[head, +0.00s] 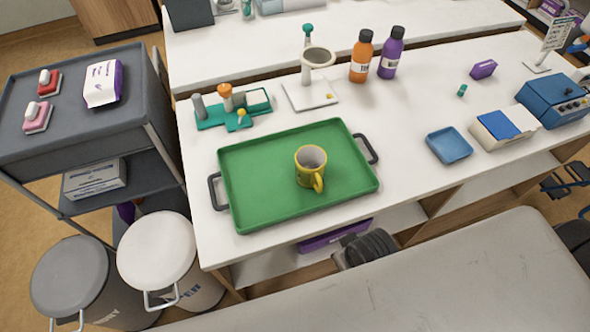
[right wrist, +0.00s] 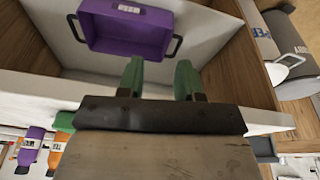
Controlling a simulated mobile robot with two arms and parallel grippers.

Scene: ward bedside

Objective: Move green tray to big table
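The green tray (head: 250,201) lies flat on a white table (head: 420,205), near its left front part. It has a raised rim and a dark handle at each short end. A yellow mug (head: 301,164) stands upright on it, right of the middle. Which surface is the big table, I cannot tell. In the right wrist view, my right gripper (right wrist: 161,80) shows two green fingers, apart and with nothing between them. It is near the shelf space under a tabletop, and a purple bin (right wrist: 125,34) lies beyond the fingers. My left gripper is not in view.
A dark cart (head: 60,125) and lidded bins (head: 157,247) stand left. A grey padded surface (head: 440,285) lies in front.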

